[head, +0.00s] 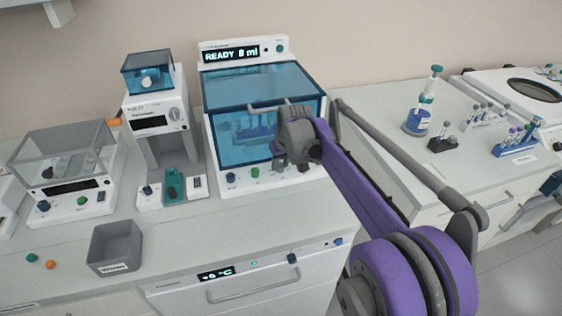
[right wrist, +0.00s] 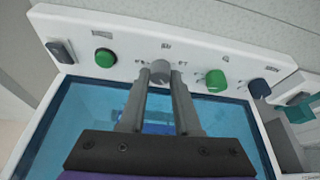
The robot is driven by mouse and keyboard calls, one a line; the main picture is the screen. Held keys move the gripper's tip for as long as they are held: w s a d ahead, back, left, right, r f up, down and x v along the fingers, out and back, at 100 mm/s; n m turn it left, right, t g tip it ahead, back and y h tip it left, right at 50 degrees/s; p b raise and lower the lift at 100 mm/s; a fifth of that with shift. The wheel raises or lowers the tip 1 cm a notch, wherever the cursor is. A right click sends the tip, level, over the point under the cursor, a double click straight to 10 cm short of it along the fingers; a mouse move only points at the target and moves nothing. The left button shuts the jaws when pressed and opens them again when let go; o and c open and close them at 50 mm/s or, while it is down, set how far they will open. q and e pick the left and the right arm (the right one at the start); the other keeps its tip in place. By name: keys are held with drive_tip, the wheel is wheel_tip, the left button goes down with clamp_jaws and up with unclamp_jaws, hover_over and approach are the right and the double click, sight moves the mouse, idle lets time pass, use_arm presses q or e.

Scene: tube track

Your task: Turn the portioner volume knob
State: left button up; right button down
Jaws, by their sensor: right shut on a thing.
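The portioner (head: 206,125) is a white machine with a clear blue cover and a display reading "READY 8 ml". Its front panel carries a row of controls. In the right wrist view a small grey knob (right wrist: 160,68) sits mid-panel between two green ones. My right gripper (right wrist: 160,80) has a finger on each side of this knob and is shut on it. In the head view my right gripper (head: 281,162) is at the portioner's front panel, and its wrist hides the knob. My left gripper is not in view.
Left of the portioner stands a white device (head: 157,115) with a blue-topped hopper. A grey bin (head: 114,246) and a clear-covered box device (head: 64,160) are further left. The front counter below the portioner is clear.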

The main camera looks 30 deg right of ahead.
drive_tip(key=m+h, duration=0.1)
drive_tip(key=m, duration=0.1)
drive_tip(key=m+h+p, duration=0.1)
drive_tip(key=m, duration=0.2)
drive_tip(key=shift+a+m+g, duration=0.2)
drive_tip(key=shift+m+g, duration=0.1)
drive_tip(key=shift+g, duration=0.1)
drive_tip(key=shift+w+m+g+h+p, duration=0.1)
drive_tip(key=shift+m+g+h+p, duration=0.2)
drive_tip(key=shift+m, duration=0.8)
drive_tip(key=shift+m+g+h+p, duration=0.25)
drive_tip(key=shift+m+g, duration=0.15)
drive_tip(key=shift+m, duration=0.7)
drive_tip(key=c, duration=0.6)
unclamp_jaws()
drive_tip(key=v, duration=1.1)
drive_tip(key=shift+f+p, duration=0.1)
drive_tip(key=shift+p, duration=0.25)
